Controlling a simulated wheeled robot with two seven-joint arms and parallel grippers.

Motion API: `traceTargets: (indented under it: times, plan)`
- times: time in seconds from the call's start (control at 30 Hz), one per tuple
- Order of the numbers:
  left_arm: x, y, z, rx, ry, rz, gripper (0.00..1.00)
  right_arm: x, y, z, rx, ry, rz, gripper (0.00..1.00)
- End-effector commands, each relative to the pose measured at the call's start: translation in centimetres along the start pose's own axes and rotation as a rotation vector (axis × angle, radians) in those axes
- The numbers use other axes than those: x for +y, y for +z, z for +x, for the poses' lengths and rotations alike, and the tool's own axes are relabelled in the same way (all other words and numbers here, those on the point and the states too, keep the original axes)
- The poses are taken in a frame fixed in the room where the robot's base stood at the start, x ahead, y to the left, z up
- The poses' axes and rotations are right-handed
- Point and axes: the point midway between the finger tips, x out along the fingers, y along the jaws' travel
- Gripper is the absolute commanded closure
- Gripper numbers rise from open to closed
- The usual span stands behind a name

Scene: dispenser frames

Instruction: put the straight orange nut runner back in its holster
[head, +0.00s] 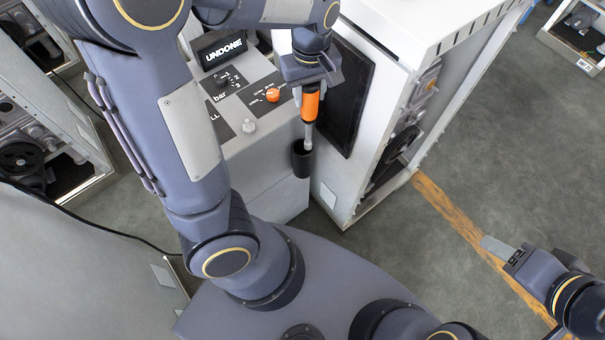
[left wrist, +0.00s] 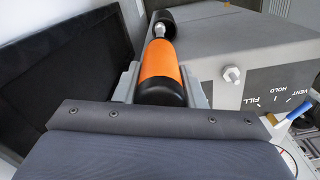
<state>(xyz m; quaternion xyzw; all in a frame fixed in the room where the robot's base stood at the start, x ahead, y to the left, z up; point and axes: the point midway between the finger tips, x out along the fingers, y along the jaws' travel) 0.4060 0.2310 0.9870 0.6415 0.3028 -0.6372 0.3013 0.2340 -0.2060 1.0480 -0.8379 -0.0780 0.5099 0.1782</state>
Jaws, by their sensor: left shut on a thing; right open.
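The straight orange nut runner (head: 311,106) points downward in my left gripper (head: 312,84), which is shut on it. In the left wrist view, its orange body (left wrist: 160,66) lies between the jaws of my left gripper (left wrist: 160,84), with the silver shaft running away. The black cup-shaped holster (head: 302,163) is on the side of the grey dispenser cabinet. The runner's tip meets the holster's mouth in the head view; I cannot tell how deep it is. The holster also shows in the left wrist view (left wrist: 165,18). My right gripper (head: 500,248) is open and empty, far right.
A white machine housing with a black panel (head: 347,95) stands close right of the runner. The floor at right is clear, with a worn yellow line (head: 455,215).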

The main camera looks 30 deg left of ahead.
Motion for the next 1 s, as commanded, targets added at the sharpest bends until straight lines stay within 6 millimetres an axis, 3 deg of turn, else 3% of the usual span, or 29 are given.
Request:
traceTargets:
  times: [0.03, 0.2, 0.37, 0.47, 0.8, 1.0]
  plan:
    - [-0.1, -0.3, 0.8, 0.002, 0.009, -0.006, 1.0, 0.8, 0.9, 1.8, 0.0, 0.0, 0.0, 0.48]
    - [-0.6, -0.9, -0.3, 0.003, 0.005, -0.022, 1.0, 1.8, 2.0, 4.0, 0.001, 0.0, 0.0, 0.48]
    - [-1.1, -1.1, -1.3, 0.002, 0.001, -0.035, 1.0, 2.2, 2.4, 4.8, 0.001, 0.0, 0.0, 0.48]
    - [-1.2, -1.1, -0.7, 0.0, -0.003, -0.037, 1.0, 2.3, 2.5, 5.0, 0.001, 0.0, 0.0, 0.48]
    - [-1.3, -1.0, 7.7, -0.004, -0.007, -0.036, 1.0, 2.6, 2.8, 5.6, 0.001, 0.0, 0.0, 0.48]
    - [-1.2, -1.0, 11.0, -0.002, -0.003, -0.036, 1.0, 2.7, 2.9, 5.8, 0.001, 0.0, 0.0, 0.48]
